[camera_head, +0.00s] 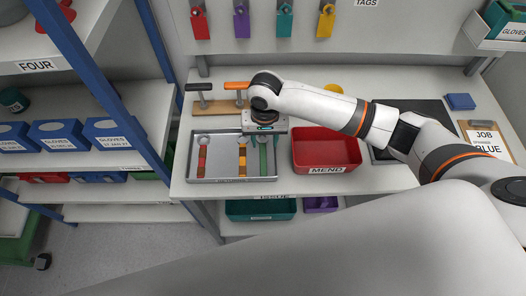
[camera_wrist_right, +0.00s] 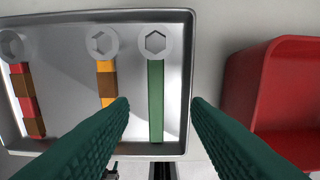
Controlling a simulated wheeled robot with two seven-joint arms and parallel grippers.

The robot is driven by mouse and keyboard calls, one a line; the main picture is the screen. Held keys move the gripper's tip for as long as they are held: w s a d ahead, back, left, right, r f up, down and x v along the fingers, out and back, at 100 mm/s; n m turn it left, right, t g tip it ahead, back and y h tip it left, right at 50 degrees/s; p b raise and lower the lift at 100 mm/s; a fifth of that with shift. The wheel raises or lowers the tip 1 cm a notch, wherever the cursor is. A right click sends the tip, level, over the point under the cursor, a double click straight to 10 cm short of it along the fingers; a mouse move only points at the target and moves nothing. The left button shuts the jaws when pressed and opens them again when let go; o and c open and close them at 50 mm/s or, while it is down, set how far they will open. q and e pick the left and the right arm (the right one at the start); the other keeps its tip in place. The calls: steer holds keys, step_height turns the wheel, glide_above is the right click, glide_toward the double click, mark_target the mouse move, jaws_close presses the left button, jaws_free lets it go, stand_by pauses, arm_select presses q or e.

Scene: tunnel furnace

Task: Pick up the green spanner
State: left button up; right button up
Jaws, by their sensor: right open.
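The green spanner (camera_wrist_right: 156,100) lies in the right part of a shallow grey tray (camera_head: 235,180), its ring head at the far end. It also shows in the head view (camera_head: 263,158), partly covered by my right gripper. My right gripper (camera_wrist_right: 160,103) is open and empty above the tray, with one dark green finger on each side of the spanner's handle in the wrist view. I cannot tell the height gap. An orange and brown spanner (camera_wrist_right: 106,80) and a red and brown spanner (camera_wrist_right: 27,95) lie to its left. My left gripper is not in view.
A red bin (camera_head: 325,150) marked MEND stands close right of the tray. Orange-topped (camera_head: 237,86) and dark-topped (camera_head: 198,87) T-handles stand behind the tray. A clipboard card (camera_head: 484,140) reads JOB and BLUE. Shelves with blue glove boxes (camera_head: 60,133) are at left.

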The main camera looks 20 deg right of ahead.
mark_target(263, 153)
steer(key=f, duration=0.1)
steer(key=f+p, duration=0.1)
steer(key=f, duration=0.3)
steer(key=shift+w+a, duration=0.1)
steer(key=shift+a, duration=0.15)
steer(key=shift+f, duration=0.35)
steer(key=shift+c, duration=0.2)
jaws_close()
